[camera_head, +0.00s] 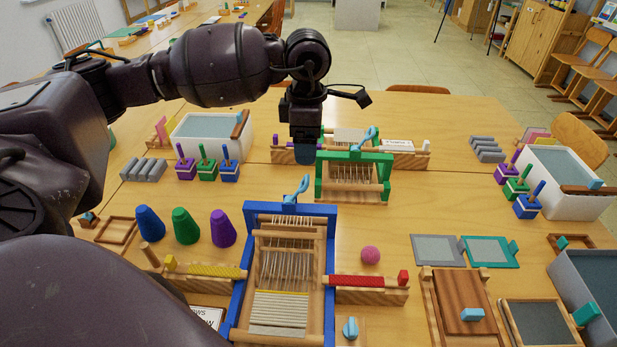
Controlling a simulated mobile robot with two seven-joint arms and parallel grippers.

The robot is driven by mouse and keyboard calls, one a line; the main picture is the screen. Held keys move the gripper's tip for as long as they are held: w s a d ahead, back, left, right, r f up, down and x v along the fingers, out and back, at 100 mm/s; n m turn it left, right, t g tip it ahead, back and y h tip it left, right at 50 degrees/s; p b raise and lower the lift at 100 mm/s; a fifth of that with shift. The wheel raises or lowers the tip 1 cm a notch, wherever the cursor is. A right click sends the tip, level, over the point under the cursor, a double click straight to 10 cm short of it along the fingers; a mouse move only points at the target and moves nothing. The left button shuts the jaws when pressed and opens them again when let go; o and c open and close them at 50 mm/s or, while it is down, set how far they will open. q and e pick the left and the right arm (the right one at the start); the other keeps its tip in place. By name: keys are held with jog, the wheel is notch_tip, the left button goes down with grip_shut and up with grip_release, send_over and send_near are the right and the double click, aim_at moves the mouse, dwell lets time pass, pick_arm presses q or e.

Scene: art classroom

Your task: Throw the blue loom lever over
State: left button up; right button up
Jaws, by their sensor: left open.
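The blue loom (330,255) stands in the front middle of the table, with pale warp threads and a wooden bar inside its blue frame. Its light-blue lever (299,188) rises from the middle of the top beam and leans to the right. My left arm reaches in from the left. My left gripper (304,157) points down above and behind the lever, apart from it in the picture, left of the green loom (320,178). The gripper is open; its fingertips are seen from behind the wrist and their gap is hard to see. My right gripper is not in view.
The green loom has a similar light-blue lever (369,136). Blue, green and purple cones (186,226) stand left of the blue loom. A yellow shuttle (210,270) and a red shuttle (357,281) flank it. A pink ball (371,255) lies to its right.

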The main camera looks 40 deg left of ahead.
aim_at(307, 178)
pick_arm(q)
notch_tip(307, 178, down, 8)
jog(key=shift+f, duration=0.1)
jog(key=shift+f+b, duration=0.3)
jog(key=shift+f, duration=0.35)
